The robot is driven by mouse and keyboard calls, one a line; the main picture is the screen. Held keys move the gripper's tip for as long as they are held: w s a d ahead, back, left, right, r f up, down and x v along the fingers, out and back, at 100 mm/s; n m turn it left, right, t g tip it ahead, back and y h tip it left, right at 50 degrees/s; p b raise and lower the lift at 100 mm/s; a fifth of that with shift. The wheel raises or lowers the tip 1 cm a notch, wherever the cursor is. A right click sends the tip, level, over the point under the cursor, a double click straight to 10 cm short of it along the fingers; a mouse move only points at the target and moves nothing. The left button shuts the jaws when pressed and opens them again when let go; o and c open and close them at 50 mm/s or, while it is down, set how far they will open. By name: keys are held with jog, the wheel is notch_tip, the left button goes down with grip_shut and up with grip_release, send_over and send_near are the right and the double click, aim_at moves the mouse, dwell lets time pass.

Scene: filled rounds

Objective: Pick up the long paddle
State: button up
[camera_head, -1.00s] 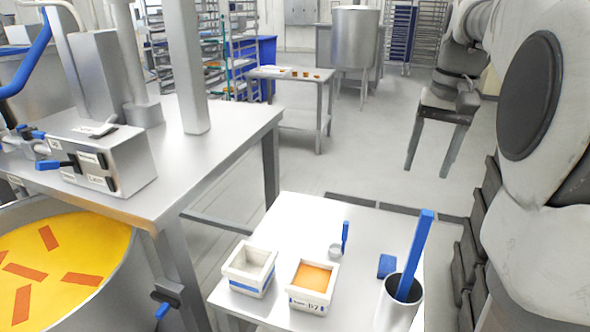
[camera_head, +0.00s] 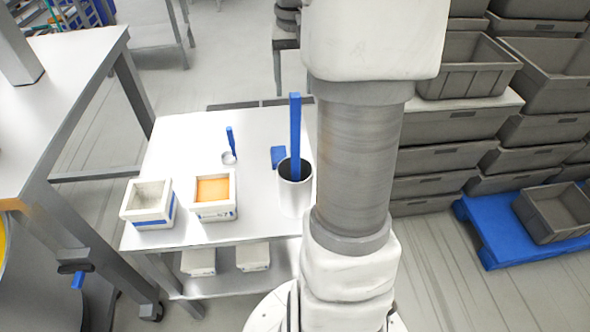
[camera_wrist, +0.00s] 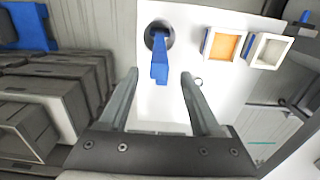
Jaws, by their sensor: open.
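The long paddle (camera_head: 295,135) is a blue bar standing upright in a steel cylinder (camera_head: 294,196) at the right side of a small white table (camera_head: 190,158). Its lower end is hidden inside the cylinder. In the wrist view the paddle (camera_wrist: 160,66) rises from the cylinder (camera_wrist: 150,38) toward the camera, its top lying between and beyond my fingers. My gripper (camera_wrist: 158,78) is open and empty, apart from the paddle. In the head view my arm hides most of the gripper; its fingers are not clear there.
Grey crates (camera_head: 470,70) are stacked at right, near a blue pallet (camera_head: 500,235). A larger steel table (camera_head: 60,90) stands left.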

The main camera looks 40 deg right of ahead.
notch_tip(320, 180, down, 5)
jog(key=shift+s+f, duration=0.15)
grip_shut()
dwell(0.4)
